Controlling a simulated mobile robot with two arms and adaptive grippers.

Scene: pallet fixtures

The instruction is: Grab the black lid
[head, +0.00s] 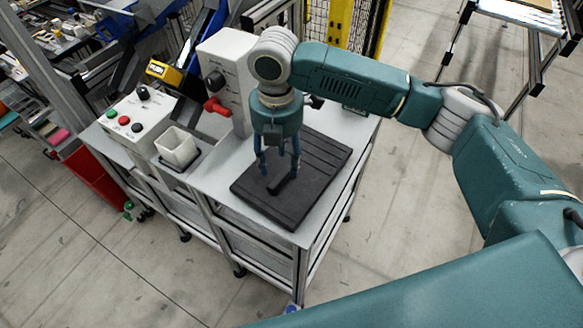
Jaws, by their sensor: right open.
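The black lid (318,165) is a flat dark slab lying on the light top of a cart. A short raised bar like a handle (284,184) stands out on it. My right gripper (279,168) points down over the lid with its blue fingers apart. The fingertips are close to the raised bar, one on each side in the picture; whether they touch it or the lid I cannot tell. My left gripper is not in view.
On the cart (222,182), a light box with a red handle (216,106) stands behind the lid. A white cup (177,148) and a button panel (136,121) are to the left. A red bin (92,175) is beside the cart.

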